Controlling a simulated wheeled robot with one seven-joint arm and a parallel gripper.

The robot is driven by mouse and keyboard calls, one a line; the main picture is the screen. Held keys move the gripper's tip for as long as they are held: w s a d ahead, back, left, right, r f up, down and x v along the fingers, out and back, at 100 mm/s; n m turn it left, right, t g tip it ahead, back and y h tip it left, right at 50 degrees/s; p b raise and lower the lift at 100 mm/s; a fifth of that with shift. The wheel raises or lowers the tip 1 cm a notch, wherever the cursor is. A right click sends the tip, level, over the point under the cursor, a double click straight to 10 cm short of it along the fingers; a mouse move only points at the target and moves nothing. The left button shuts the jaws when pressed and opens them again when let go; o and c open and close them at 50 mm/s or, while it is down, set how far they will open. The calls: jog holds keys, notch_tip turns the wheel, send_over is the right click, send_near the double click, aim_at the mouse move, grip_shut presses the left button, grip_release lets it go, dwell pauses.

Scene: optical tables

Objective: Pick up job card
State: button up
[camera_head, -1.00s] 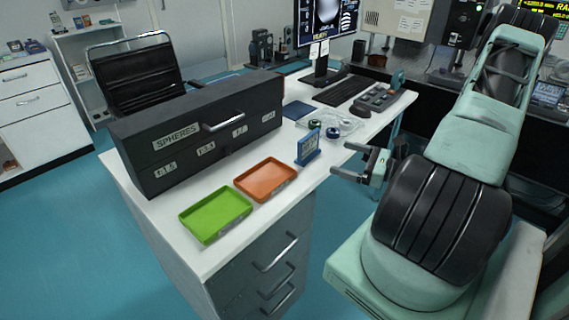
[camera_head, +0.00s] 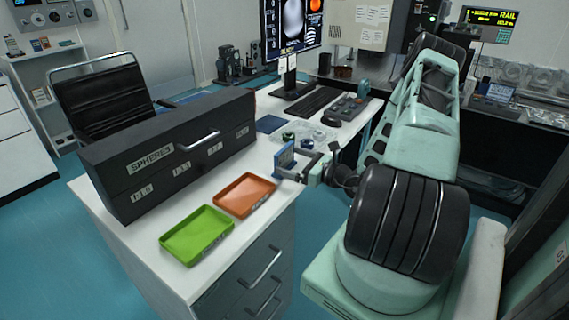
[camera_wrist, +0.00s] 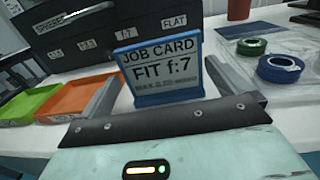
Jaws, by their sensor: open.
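The job card (camera_wrist: 160,68) stands upright in a blue frame and reads "JOB CARD FIT f:7" in the wrist view. In the head view the job card (camera_head: 284,157) is on the white desk, right of the orange tray. My gripper (camera_head: 292,168) is at the card from the desk's right side. In the wrist view my gripper (camera_wrist: 165,88) is open, with one finger on each side of the card. I cannot tell whether either finger touches it.
An orange tray (camera_head: 245,194) and a green tray (camera_head: 197,235) lie left of the card. A dark case marked "SPHERES" (camera_head: 170,150) stands behind them. Green and blue tape rolls (camera_wrist: 279,69) lie to the right. A keyboard (camera_head: 312,103) is farther back.

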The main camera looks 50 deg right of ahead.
aim_at(285, 157)
jog(key=w, duration=0.5)
jog(key=shift+w+a+r+p, duration=0.1)
jog(key=shift+a+r+p, duration=0.05)
jog(key=shift+a+p, duration=0.15)
jog(key=c, duration=0.7)
